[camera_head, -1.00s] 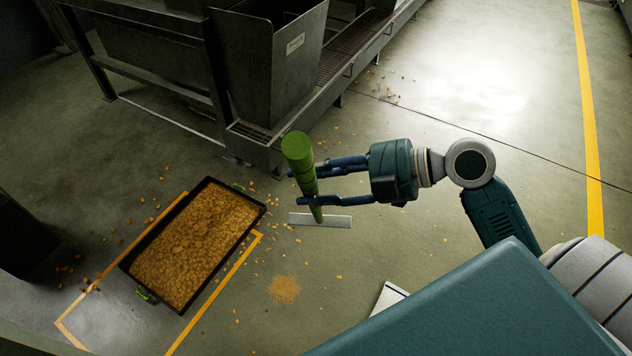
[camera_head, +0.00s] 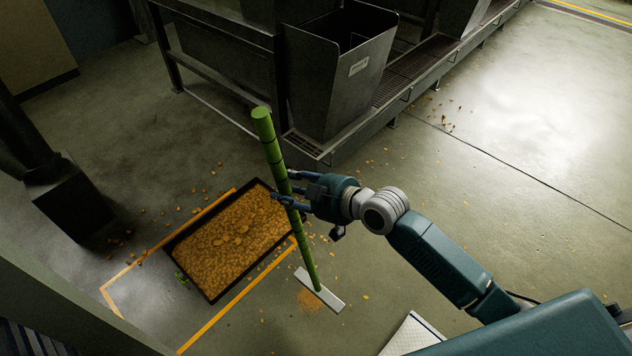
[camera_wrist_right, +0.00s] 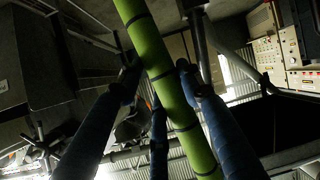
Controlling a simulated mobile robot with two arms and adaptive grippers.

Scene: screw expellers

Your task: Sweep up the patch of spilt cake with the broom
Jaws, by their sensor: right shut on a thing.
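My right gripper (camera_head: 291,190) is shut on the green handle of the broom (camera_head: 275,153). In the right wrist view the handle (camera_wrist_right: 160,65) passes slantwise between the blue fingers (camera_wrist_right: 158,90). The broom leans, its top toward the upper left. Its pale flat head (camera_head: 320,289) is low down by the floor; I cannot tell whether it touches. The patch of spilt cake (camera_head: 308,299), an orange-brown smear of crumbs, lies on the floor right beside the head, which partly covers it. My left gripper is not in view.
A dark tray (camera_head: 204,293) full of cake pieces stands left of the broom, inside yellow floor lines (camera_head: 222,316). A grey metal hopper (camera_head: 335,75) and machine frame stand behind. Loose crumbs are scattered about. Open floor (camera_head: 520,200) lies to the right.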

